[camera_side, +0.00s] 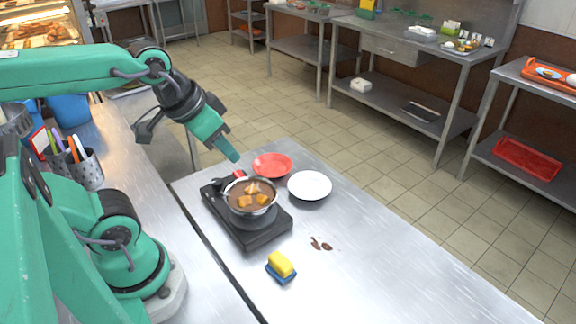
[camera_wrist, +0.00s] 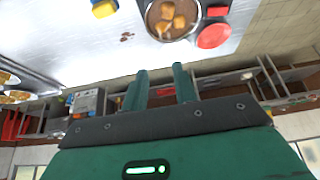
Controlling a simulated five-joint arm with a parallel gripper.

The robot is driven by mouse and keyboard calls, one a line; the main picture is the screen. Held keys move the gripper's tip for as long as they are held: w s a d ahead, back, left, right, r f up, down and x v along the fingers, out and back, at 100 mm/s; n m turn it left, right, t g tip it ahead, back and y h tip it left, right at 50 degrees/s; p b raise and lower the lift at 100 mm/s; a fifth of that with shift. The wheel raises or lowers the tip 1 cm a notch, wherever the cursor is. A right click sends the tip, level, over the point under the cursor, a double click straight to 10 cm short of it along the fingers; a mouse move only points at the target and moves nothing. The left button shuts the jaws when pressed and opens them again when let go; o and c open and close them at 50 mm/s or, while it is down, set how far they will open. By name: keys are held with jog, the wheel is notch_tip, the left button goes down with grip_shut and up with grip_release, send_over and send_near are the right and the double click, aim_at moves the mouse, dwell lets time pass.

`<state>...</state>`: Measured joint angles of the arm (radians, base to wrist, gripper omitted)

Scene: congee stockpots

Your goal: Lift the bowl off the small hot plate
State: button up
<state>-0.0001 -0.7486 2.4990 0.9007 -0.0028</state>
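The bowl (camera_side: 253,217) is a round metal vessel holding brown liquid with several orange-brown chunks. It sits upright on the small black hot plate (camera_side: 246,238). The bowl also shows at the top of the wrist view (camera_wrist: 151,30), cut off by the edge. My gripper (camera_side: 234,158) is above and behind the bowl in the side view, pointing down and to the right, apart from it. In the wrist view its two green fingers (camera_wrist: 160,70) stand apart with nothing between them.
A red plate (camera_side: 272,165) and a white plate (camera_side: 310,185) lie close beside the bowl. A yellow and blue sponge (camera_side: 281,266) and a brown spill (camera_side: 320,244) are in front. Pen holders (camera_side: 86,172) stand at left. The table's right front is clear.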

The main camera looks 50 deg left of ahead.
jog(key=shift+w, duration=0.1)
jog(key=n+g+h, duration=0.1)
jog(key=n+g, duration=1)
jog(key=n, duration=1.4)
send_near(259, 178)
jog(key=f, duration=0.2)
jog(key=shift+s+x, duration=0.2)
jog(key=shift+x, duration=1.85)
jog(key=shift+s+x, duration=0.2)
jog(key=shift+x, duration=1.9)
jog(key=shift+r, duration=0.25)
grip_shut()
